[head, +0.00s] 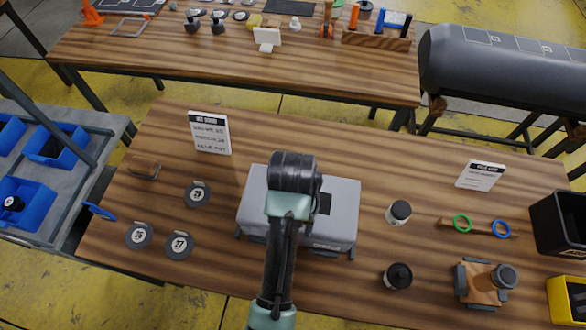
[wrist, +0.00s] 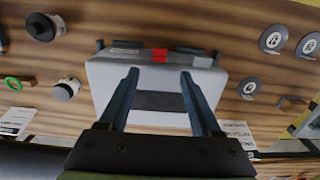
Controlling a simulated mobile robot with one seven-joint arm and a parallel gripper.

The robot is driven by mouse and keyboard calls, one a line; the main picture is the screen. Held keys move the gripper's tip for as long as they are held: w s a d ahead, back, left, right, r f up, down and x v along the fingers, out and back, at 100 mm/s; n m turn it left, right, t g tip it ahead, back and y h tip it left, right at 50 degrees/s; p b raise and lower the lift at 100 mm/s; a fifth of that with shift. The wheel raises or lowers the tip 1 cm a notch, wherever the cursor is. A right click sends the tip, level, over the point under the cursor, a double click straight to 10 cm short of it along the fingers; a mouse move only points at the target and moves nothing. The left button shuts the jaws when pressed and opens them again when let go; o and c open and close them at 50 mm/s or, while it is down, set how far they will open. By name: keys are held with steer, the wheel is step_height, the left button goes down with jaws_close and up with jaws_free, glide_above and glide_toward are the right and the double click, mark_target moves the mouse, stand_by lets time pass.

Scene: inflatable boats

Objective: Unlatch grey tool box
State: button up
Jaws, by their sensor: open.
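The grey tool box (head: 344,210) lies closed on the near wooden table, partly hidden behind my arm in the head view. In the wrist view the tool box (wrist: 108,92) shows its dark handle strip, a red patch (wrist: 160,56) on the far edge and dark latch-like parts at that edge. My gripper (wrist: 160,76) is open over the box, with its two fingers apart and nothing between them. Whether the fingertips touch the lid cannot be told. In the head view the fingers are hidden behind my arm.
Round black discs (head: 198,194) lie left of the box. Black-and-white canisters (head: 399,212) stand to its right. A wooden rack with rings (head: 480,228), a wooden block device (head: 484,284) and black bin (head: 560,222) are farther right. Sign cards (head: 210,133) stand at the back.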

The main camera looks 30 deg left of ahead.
step_height(320, 180, down, 11)
steer(key=shift+r+p, duration=0.2)
steer(key=shift+p, duration=0.25)
jaws_close()
